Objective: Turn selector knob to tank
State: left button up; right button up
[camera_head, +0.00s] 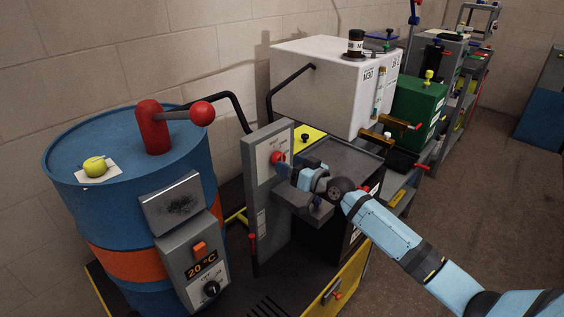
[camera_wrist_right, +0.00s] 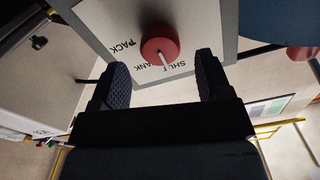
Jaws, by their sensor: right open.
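The red selector knob (camera_head: 277,157) sits on a light label plate on the upright grey panel (camera_head: 264,190). In the right wrist view the knob (camera_wrist_right: 160,43) is round, with a white pointer line toward the lower edge of the picture. Printed words around it include PACK and what looks like TANK and SHUT; I cannot tell exactly which mark the pointer meets. My right gripper (camera_head: 286,171) is just in front of the knob. In the wrist view its fingers (camera_wrist_right: 160,66) are apart, on either side of the knob, without visible contact. My left gripper is not in view.
A blue drum (camera_head: 66,213) with a red-knobbed pump lever (camera_head: 202,113) stands at the left. A grey control box (camera_head: 190,262) reads 20 °C. A white tank (camera_head: 320,75) and green box (camera_head: 415,112) stand behind. Open floor (camera_head: 480,180) lies at the right.

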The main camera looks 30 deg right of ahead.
jog(key=x, duration=0.3)
jog(key=shift+w+a, duration=0.15)
jog(key=shift+w, duration=0.1)
jog(key=c, duration=0.9)
